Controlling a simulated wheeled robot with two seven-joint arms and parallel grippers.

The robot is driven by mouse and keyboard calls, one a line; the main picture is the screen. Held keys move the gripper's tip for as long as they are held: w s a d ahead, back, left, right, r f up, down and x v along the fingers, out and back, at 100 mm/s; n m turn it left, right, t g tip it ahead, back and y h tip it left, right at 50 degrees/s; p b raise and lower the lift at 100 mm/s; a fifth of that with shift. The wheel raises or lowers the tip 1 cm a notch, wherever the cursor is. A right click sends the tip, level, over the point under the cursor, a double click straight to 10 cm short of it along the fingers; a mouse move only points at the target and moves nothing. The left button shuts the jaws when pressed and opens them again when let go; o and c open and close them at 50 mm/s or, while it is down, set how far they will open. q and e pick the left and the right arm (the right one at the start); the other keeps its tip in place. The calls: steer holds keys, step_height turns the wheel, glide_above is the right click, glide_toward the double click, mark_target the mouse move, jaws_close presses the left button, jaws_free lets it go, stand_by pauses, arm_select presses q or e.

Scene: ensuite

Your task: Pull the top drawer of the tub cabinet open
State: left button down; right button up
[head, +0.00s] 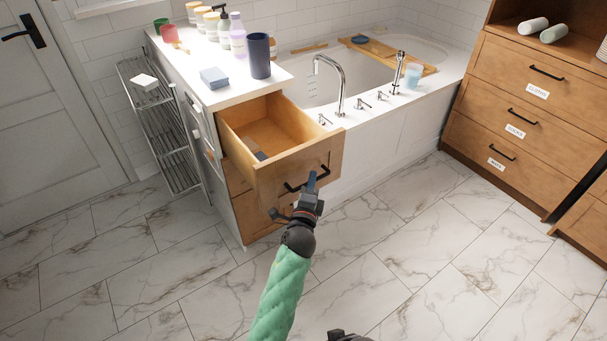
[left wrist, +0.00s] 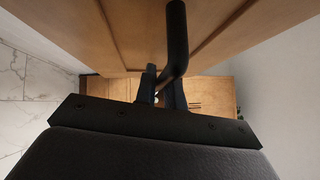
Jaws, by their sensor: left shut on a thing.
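The tub cabinet (head: 242,221) is wooden with a white top and stands at the near end of the bathtub. Its top drawer (head: 285,166) is pulled well out, and its inside shows, with a small dark item (head: 260,156) lying in it. My left gripper (head: 312,184) is shut on the black bar handle (head: 293,188) of this drawer. In the left wrist view the handle (left wrist: 177,40) passes between the fingers (left wrist: 164,92), close to the drawer front (left wrist: 120,30). The lower drawers are shut.
Bottles, jars and a dark cup (head: 260,56) stand on the white top (head: 235,93). A metal rack (head: 160,125) stands left of the cabinet. The bathtub (head: 380,130) is behind and right. A wooden dresser (head: 530,100) stands at the right. The marble floor (head: 420,240) in front is clear.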

arm_select(q)
steer(key=shift+s+d, duration=0.25)
steer(key=shift+s, duration=0.15)
arm_select(e)
steer(key=shift+f, duration=0.4)
steer(key=shift+r, duration=0.1)
arm_select(q)
steer(key=c, duration=1.5)
jaws_free()
arm_select(e)
steer(key=shift+w+r, duration=0.1)
arm_select(q)
steer(key=shift+f, duration=0.1)
